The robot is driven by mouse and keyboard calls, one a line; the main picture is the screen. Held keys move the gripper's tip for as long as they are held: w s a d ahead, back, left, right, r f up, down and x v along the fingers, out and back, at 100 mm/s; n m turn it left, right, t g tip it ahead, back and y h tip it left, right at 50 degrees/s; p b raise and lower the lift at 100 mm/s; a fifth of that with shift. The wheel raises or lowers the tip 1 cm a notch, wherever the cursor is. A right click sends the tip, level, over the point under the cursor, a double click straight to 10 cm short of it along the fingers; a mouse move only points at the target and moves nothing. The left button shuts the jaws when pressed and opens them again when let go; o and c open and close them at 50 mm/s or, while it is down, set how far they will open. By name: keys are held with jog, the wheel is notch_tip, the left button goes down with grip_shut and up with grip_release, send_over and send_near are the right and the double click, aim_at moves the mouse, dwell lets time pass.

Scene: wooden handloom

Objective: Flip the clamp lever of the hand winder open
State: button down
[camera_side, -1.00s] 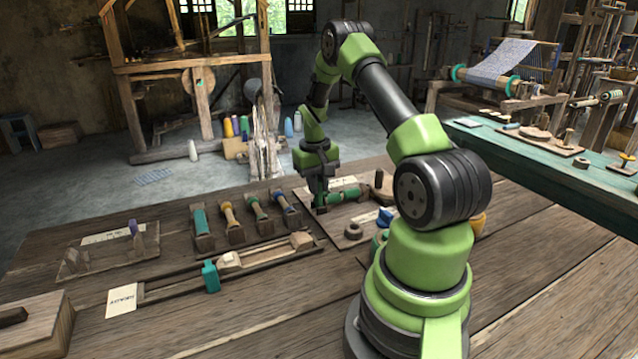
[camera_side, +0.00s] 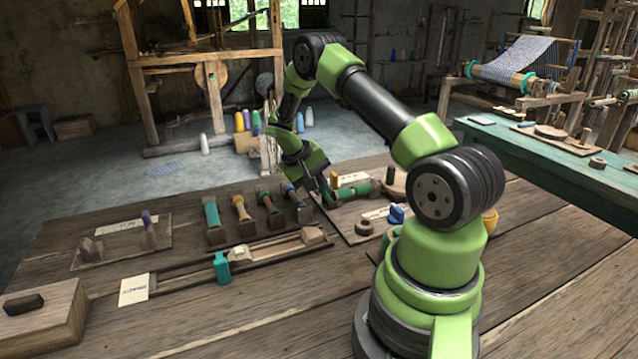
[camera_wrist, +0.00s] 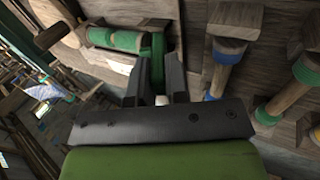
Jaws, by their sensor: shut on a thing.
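The hand winder lies on a board at the back middle of the table, with a green-wrapped roll (camera_side: 357,191) lying on its side. In the wrist view the green roll (camera_wrist: 112,38) is at the upper left. A green upright piece, seemingly the clamp lever (camera_wrist: 158,58), stands at the roll's end between my fingers. My gripper (camera_side: 327,199) is at the roll's left end, tilted, with its wrist up and to the left. In the wrist view my gripper (camera_wrist: 159,72) is shut on the lever. The lever's exact angle is hard to tell.
Several wrapped spools (camera_side: 240,215) lie in a row left of the winder. A wooden slide with a teal block (camera_side: 222,267) runs in front of them. A blue piece (camera_side: 396,215) and a dark ring (camera_side: 364,228) sit right of my gripper.

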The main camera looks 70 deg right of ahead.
jog(key=c, duration=1.1)
grip_release()
jog(key=shift+v, duration=4.95)
